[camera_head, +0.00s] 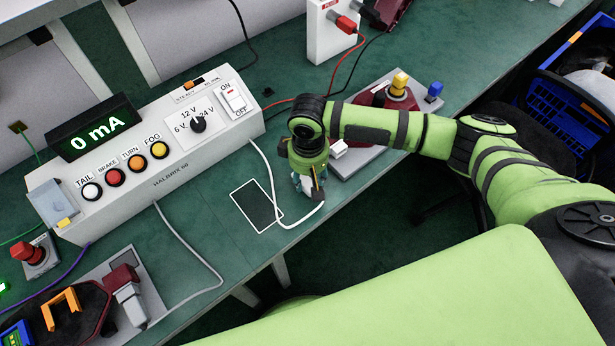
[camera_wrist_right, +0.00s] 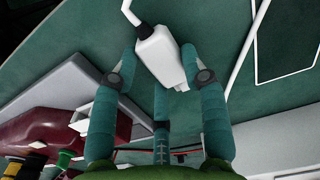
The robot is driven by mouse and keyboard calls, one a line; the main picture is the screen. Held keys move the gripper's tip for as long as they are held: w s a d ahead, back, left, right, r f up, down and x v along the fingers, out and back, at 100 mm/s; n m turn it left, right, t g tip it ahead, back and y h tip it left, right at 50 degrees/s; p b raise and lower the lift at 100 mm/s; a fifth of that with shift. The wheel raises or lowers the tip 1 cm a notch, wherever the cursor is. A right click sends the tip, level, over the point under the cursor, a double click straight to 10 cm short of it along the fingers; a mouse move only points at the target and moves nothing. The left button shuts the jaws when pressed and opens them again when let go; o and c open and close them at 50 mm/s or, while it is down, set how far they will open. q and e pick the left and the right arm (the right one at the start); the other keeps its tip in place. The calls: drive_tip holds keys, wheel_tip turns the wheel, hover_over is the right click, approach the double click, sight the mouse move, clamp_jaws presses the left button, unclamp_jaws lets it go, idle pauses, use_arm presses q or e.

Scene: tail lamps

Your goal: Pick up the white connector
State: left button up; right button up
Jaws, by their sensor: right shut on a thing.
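The white connector (camera_wrist_right: 160,55) sits between the fingers of my right gripper (camera_wrist_right: 163,75) in the right wrist view, tilted, with its white cable leaving at the far end. My right gripper is shut on it. In the head view, my right gripper (camera_head: 309,188) points down beside the outlined rectangle on the bench, and its fingers hide most of the connector. The connector's white cable (camera_head: 270,175) loops from the tester box to the gripper. I cannot tell whether the connector touches the bench. My left gripper is not in view.
A tester box (camera_head: 160,165) reading "0 mA" stands at left. A dark outlined rectangle (camera_head: 256,205) is bare. A grey plate (camera_head: 350,165) with a red lamp is behind my right gripper. Another lamp (camera_head: 70,312) with a grey connector (camera_head: 127,290) is at lower left. A blue crate (camera_head: 570,110) is at right.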

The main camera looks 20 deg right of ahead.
wheel_tip(320, 180, up, 3)
drive_tip(key=shift+w+r, duration=0.1)
drive_tip(key=shift+r, duration=0.1)
drive_tip(key=d+r, duration=0.2)
drive_tip(key=d, duration=0.1)
drive_tip(key=w+d+r+b, duration=0.1)
drive_tip(key=d+r, duration=0.2)
drive_tip(key=d, duration=0.1)
drive_tip(key=w+d+r+b, duration=0.1)
drive_tip(key=d+r, duration=0.1)
drive_tip(key=d, duration=0.2)
drive_tip(key=shift+w+d+r, duration=0.2)
drive_tip(key=shift+w, duration=0.05)
drive_tip(key=p, duration=0.2)
approach(308, 179)
wheel_tip(308, 179, down, 5)
drive_tip(key=shift+f, duration=0.1)
wheel_tip(308, 179, down, 2)
drive_tip(key=shift+f, duration=0.1)
drive_tip(key=shift+f+p, duration=0.2)
drive_tip(key=shift+p, duration=0.55)
drive_tip(key=shift+f, duration=0.5)
drive_tip(key=shift+f, duration=0.1)
